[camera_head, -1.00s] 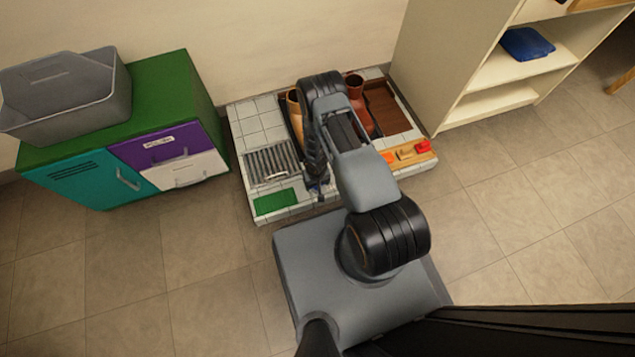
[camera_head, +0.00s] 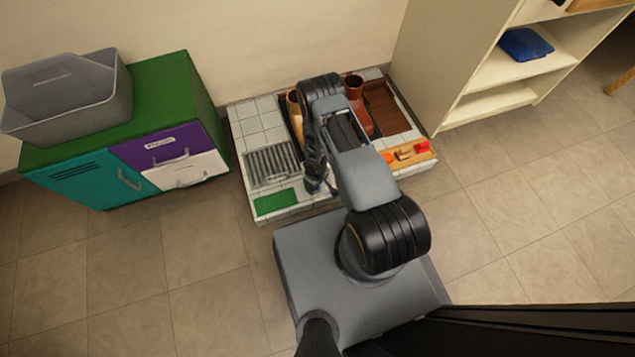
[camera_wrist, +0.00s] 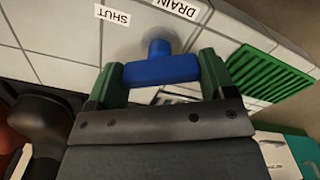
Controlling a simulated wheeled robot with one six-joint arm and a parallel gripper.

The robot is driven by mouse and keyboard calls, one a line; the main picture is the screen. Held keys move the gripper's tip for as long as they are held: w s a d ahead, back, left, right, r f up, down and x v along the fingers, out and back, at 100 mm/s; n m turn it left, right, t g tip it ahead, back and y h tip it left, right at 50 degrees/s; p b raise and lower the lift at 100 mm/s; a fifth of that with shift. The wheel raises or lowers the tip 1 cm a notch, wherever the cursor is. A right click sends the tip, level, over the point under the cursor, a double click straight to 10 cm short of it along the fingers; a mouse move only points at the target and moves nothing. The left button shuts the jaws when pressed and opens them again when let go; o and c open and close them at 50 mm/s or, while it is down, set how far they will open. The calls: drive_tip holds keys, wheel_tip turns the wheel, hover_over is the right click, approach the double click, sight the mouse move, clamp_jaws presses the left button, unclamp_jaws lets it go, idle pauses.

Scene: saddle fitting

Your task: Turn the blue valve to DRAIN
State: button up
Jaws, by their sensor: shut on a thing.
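The blue valve (camera_wrist: 162,70) is in the wrist view, its bar lying between my gripper's two green fingers and its round stem meeting the white tiled surface. My gripper (camera_wrist: 161,76) is shut on the valve's bar. A SHUT label (camera_wrist: 113,15) is up and left of the stem, and a DRAIN label (camera_wrist: 178,7) is just above and right of it. In the head view my gripper (camera_head: 314,186) is low at the front of the tiled platform (camera_head: 285,218), and my arm hides most of the valve.
A green grate (camera_wrist: 265,78) lies right of the valve in the wrist view. On the platform are a metal grate (camera_head: 270,165), a green patch (camera_head: 275,203), boots (camera_head: 356,88) and a wooden rack with small coloured parts (camera_head: 407,154). A cabinet (camera_head: 195,90) stands left, shelves (camera_head: 520,75) right.

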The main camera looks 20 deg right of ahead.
drive_tip(key=n, duration=0.6)
drive_tip(key=shift+n, duration=2.8)
drive_tip(key=o, duration=0.9)
drive_tip(key=shift+r, duration=0.15)
wheel_tip(320, 180, up, 14)
drive_tip(key=p, duration=1.2)
drive_tip(key=shift+f, duration=0.2)
